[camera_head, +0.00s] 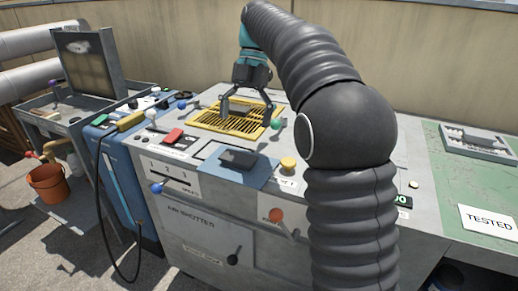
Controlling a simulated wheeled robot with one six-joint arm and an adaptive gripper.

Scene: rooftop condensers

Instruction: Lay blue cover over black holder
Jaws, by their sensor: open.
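A flat blue square sheet (222,172), which may be the blue cover, lies near the front edge of the grey cabinet top. A dark grey or black block (238,159) shows at its middle and appears to rest on it; I cannot tell whether this is the black holder. My gripper (247,113) is open and points down, with nothing seen between its fingers. It is over the yellow grate (205,120), behind the blue sheet and apart from it.
A red block (173,135), a yellow knob (288,164) and a green ball knob (275,124) stand around the sheet. Levers with blue (156,188) and orange-red (276,215) knobs stick out in front. A green bench (450,190) with a tray (480,142) is right.

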